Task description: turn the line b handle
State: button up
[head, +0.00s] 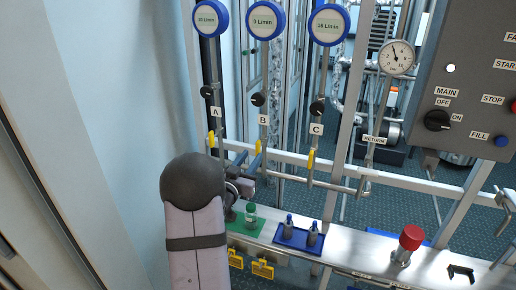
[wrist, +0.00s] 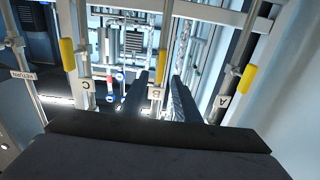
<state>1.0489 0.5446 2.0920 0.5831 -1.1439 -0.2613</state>
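The line B label (head: 263,120) is on the middle of three vertical pipes under round blue-rimmed displays. The yellow line B handle (head: 258,147) is low on that pipe, partly hidden by my gripper (head: 250,158). In the wrist view the yellow handle (wrist: 162,63) shows upright, just above the upside-down B tag (wrist: 156,94). My gripper (wrist: 160,76) is open there, with one dark finger on each side of the handle in the picture. Nothing is held. I cannot tell whether the fingertips reach around the handle or stop short of it.
Yellow handles of line A (head: 211,140) and line C (head: 310,159) hang on either side. A horizontal rail (head: 340,187) runs below.

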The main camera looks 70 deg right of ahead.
aim_at(257, 150)
jog(key=shift+d+f+p, duration=0.1)
jog(key=shift+d+p, duration=1.05)
jog(key=shift+d, duration=2.5)
grip_shut()
